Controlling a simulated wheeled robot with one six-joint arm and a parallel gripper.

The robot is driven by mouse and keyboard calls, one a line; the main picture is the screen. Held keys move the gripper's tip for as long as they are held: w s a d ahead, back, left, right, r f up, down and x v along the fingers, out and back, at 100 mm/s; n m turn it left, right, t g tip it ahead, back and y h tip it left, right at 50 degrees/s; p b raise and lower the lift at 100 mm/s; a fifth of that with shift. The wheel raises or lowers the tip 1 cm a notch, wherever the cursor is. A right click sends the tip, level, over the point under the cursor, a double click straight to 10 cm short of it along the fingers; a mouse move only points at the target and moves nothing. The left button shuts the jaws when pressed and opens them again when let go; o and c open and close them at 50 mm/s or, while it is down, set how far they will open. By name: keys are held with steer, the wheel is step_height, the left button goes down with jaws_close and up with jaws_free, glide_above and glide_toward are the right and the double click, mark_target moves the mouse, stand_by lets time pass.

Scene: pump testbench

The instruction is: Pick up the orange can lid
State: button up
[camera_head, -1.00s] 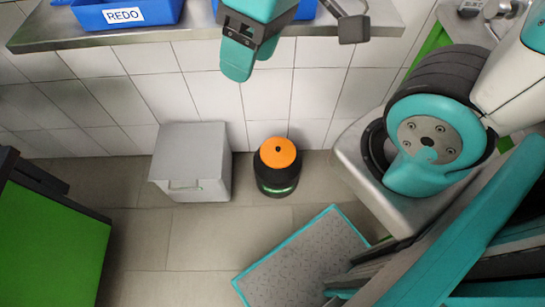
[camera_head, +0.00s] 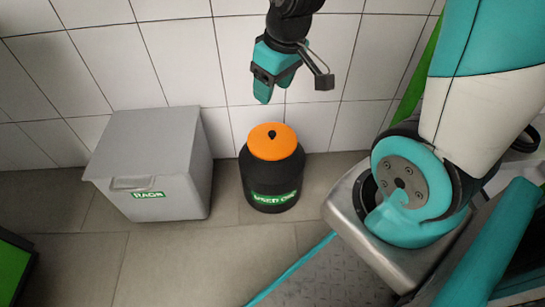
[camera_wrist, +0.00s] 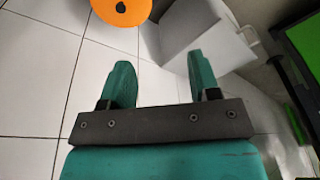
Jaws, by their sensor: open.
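The orange can lid (camera_head: 272,141) sits on top of a black can (camera_head: 271,180) standing on the floor by the tiled wall. The lid is round and has a small dark knob in its middle. The can bears a green label reading roughly "USED OIL". My gripper (camera_head: 263,92) is above the lid in the head view, apart from it and empty. In the wrist view my gripper (camera_wrist: 158,78) has its two teal fingers spread apart. The lid (camera_wrist: 122,10) shows there at the top edge, partly cut off, beyond the left finger.
A grey lidded bin (camera_head: 155,165) labelled "RAGS" stands left of the can; it also shows in the wrist view (camera_wrist: 195,40). The white tiled wall (camera_head: 180,60) is close behind the can. A green-sided object (camera_head: 12,270) is at the lower left. Bare floor (camera_head: 80,265) lies in front.

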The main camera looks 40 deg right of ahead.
steer(key=w+d+f+n+y, duration=0.2)
steer(key=w+d+f+n, duration=0.3)
steer(key=d+f+n, duration=0.5)
steer(key=m+b, duration=0.1)
steer(key=b, duration=0.9)
glide_toward(272, 132)
steer(key=shift+y, duration=0.3)
steer(key=x, duration=0.9)
steer(key=shift+s+d+f, duration=0.1)
steer(key=shift+d+f, duration=0.1)
steer(key=shift+f, duration=0.1)
steer(key=shift+r, duration=0.1)
steer(key=c, duration=1)
